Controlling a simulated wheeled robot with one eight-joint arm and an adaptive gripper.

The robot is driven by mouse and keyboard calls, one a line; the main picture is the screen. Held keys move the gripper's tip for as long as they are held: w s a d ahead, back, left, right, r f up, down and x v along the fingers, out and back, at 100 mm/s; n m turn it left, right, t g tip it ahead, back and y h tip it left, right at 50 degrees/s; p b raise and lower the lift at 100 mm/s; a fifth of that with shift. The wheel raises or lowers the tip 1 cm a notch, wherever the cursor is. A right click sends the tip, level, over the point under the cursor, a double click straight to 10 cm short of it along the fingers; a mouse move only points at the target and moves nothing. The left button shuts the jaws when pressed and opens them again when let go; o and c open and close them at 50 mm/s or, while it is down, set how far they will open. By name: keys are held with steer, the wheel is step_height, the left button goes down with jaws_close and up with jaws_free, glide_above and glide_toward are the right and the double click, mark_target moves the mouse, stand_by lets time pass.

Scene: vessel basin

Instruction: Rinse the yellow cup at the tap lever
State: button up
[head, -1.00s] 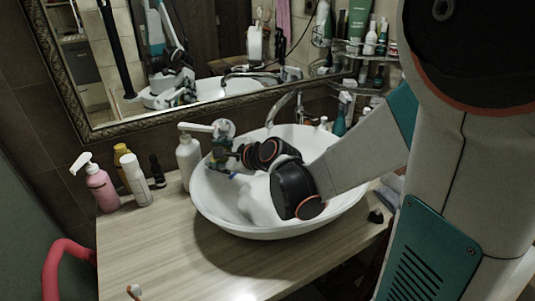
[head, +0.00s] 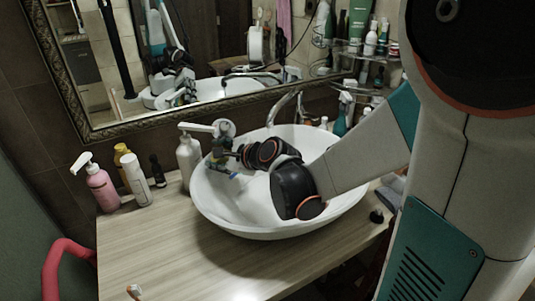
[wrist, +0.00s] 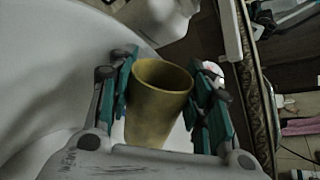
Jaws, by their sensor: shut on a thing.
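The yellow cup (wrist: 158,105) is between the fingers of my gripper (wrist: 166,68) in the wrist view, its open rim facing up in the picture. The teal-padded fingers are shut on its two sides. In the head view my gripper (head: 222,162) is over the left inner side of the white basin (head: 285,232); the cup cannot be made out clearly there. The curved metal tap (head: 283,106) rises behind the basin, to the right of my gripper. I cannot make out its lever or tell whether water runs.
A mirror (head: 200,45) hangs behind. The front left counter (head: 150,250) is mostly clear.

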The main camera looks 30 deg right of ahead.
steer(key=s+a+p, duration=0.1)
steer(key=s+a, duration=0.2)
steer(key=s, duration=0.4)
steer(key=shift+s, duration=0.35)
stand_by(0.5)
stand_by(1.2)
steer(key=s+a+r+p, duration=0.1)
steer(key=s+r+p, duration=0.3)
steer(key=shift+s+a+p, duration=0.3)
steer(key=shift+a+p, duration=0.05)
stand_by(0.4)
